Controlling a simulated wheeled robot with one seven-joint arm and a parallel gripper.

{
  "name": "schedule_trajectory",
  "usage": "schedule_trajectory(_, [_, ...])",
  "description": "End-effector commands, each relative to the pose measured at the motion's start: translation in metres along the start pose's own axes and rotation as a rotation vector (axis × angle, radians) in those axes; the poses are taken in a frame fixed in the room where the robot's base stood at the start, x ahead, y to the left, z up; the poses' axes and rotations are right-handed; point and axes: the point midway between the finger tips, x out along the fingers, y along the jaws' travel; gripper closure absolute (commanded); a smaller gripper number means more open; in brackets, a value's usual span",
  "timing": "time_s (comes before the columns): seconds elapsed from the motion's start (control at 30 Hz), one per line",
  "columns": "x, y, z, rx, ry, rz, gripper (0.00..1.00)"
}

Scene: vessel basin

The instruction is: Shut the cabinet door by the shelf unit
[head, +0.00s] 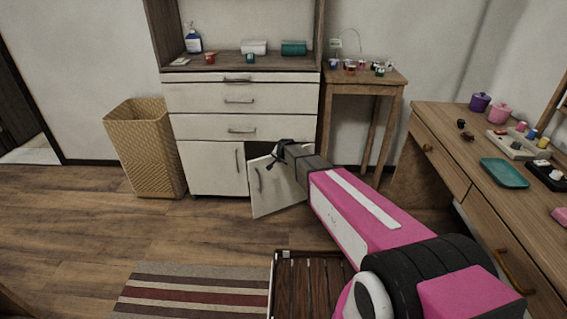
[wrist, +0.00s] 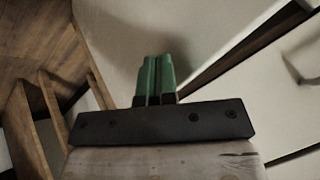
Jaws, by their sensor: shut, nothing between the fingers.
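The cabinet door (head: 272,186) is a white panel with a vertical handle, low on the right side of the white cabinet unit (head: 205,125). It stands partly open, swung out toward me, with a dark gap above it. My gripper (head: 279,152) is at the top of the open door, close to it; I cannot tell whether they touch. In the wrist view my gripper (wrist: 157,75) shows green fingers side by side, shut and empty, in front of a pale surface. My pink arm hides the door's right side.
A woven basket (head: 144,150) stands left of the cabinet. A small wooden table (head: 365,85) with small pots is on the right, and a wooden desk (head: 450,135) is further right. A slatted wooden piece (head: 310,285) and a striped rug (head: 195,290) are on the floor nearer me.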

Motion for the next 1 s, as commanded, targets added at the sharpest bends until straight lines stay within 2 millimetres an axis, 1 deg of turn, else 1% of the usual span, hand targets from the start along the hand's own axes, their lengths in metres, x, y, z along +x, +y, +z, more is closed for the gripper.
schedule_trajectory(0.03, [0.007,-0.006,-0.004,-0.001,0.000,0.000,1.00])
schedule_trajectory(0.3, [0.035,-0.037,-0.025,-0.001,-0.001,0.000,1.00])
schedule_trajectory(0.5, [0.050,-0.052,-0.040,0.000,0.000,-0.001,1.00])
schedule_trajectory(0.73, [0.059,-0.060,-0.050,0.000,-0.001,0.000,1.00])
schedule_trajectory(1.0, [0.061,-0.062,-0.053,-0.001,-0.001,0.000,1.00])
